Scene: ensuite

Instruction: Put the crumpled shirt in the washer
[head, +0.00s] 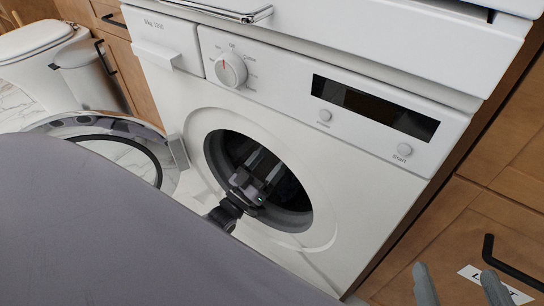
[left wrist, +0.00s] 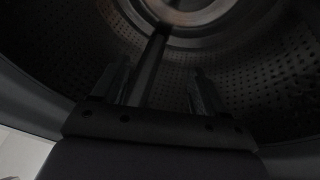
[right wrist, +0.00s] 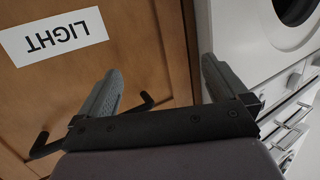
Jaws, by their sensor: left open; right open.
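The white washer (head: 290,120) stands in front of me with its round door (head: 140,125) swung open to the left. My left gripper (head: 265,172) reaches through the opening into the dark drum. In the left wrist view the left gripper (left wrist: 160,82) is open, with the perforated drum wall (left wrist: 265,80) around it and nothing seen between its fingers. My right gripper (head: 460,284) is open and empty at the lower right; it also shows in the right wrist view (right wrist: 160,70). I cannot see the crumpled shirt in any view; part of the drum is hidden or dark.
A wooden cabinet with a black handle (head: 510,265) and a "LIGHT" label (right wrist: 53,37) is near my right gripper.

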